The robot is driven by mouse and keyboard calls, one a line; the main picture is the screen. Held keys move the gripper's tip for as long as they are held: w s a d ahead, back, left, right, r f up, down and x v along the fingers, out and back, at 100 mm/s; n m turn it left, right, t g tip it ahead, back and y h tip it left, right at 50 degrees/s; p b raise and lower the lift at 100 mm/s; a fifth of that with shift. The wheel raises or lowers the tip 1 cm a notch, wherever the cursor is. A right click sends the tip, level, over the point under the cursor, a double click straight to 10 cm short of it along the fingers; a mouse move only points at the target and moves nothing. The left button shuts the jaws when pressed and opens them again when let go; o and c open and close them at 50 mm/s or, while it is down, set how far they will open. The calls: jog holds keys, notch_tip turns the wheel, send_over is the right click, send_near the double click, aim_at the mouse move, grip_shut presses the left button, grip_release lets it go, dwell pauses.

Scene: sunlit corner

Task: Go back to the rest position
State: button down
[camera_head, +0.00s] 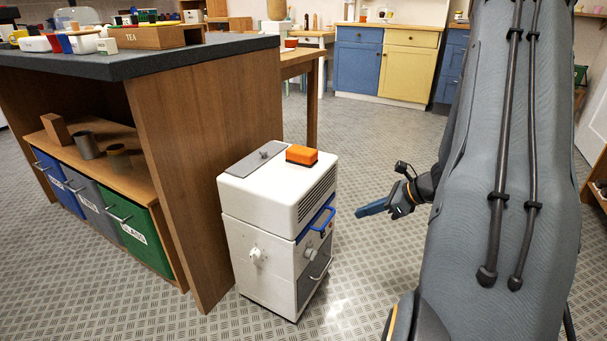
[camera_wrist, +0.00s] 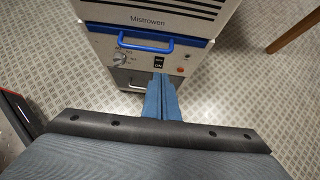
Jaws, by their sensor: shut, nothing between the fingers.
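My gripper (camera_head: 373,208) is to the right of a white appliance (camera_head: 262,203), in open air above the floor. Its blue fingers are shut with nothing between them, and they also show in the wrist view (camera_wrist: 161,98). In the wrist view the fingers point toward the appliance front, which carries a blue handle (camera_wrist: 146,42), a knob (camera_wrist: 119,58) and an OFF/ON switch (camera_wrist: 158,62). The fingertips overlap the front just below the switch in that view; the head view shows a gap between gripper and appliance. My arm fills the right of the head view.
An orange block (camera_head: 301,155) lies on the appliance top. A wooden island (camera_head: 200,170) with a dark top stands to the left, with labelled bins, including a green one (camera_head: 146,238), below. Blue and yellow cabinets (camera_head: 385,65) stand at the back. The metal floor (camera_head: 365,285) around my gripper is clear.

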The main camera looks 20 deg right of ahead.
jog(key=s+a+r+n+g+h, duration=0.2)
jog(key=s+a+r+n, duration=0.25)
jog(key=a+n, duration=0.75)
jog(key=s+a+r+n+g+h, duration=0.15)
jog(key=s+a+r+n, duration=0.35)
jog(key=a+n, duration=0.65)
jog(key=s+a+r+n+g+h, duration=0.1)
jog(key=s+a+r+n+g, duration=0.25)
jog(key=s+a+n, duration=0.85)
jog(key=s+a+r, duration=0.1)
jog(key=s+a, duration=0.1)
jog(key=a, duration=0.4)
jog(key=s+a+r, duration=0.2)
jog(key=a, duration=0.5)
jog(key=d+r+m+p, duration=0.3)
jog(key=d+r+p, duration=0.7)
jog(key=r+p, duration=0.3)
jog(key=d+r+m+h+p, duration=0.1)
jog(key=d+r+m+p, duration=0.3)
jog(key=d+r+p, duration=0.7)
notch_tip(320, 180, up, 2)
jog(key=p, duration=0.8)
jog(key=shift+g, duration=0.3)
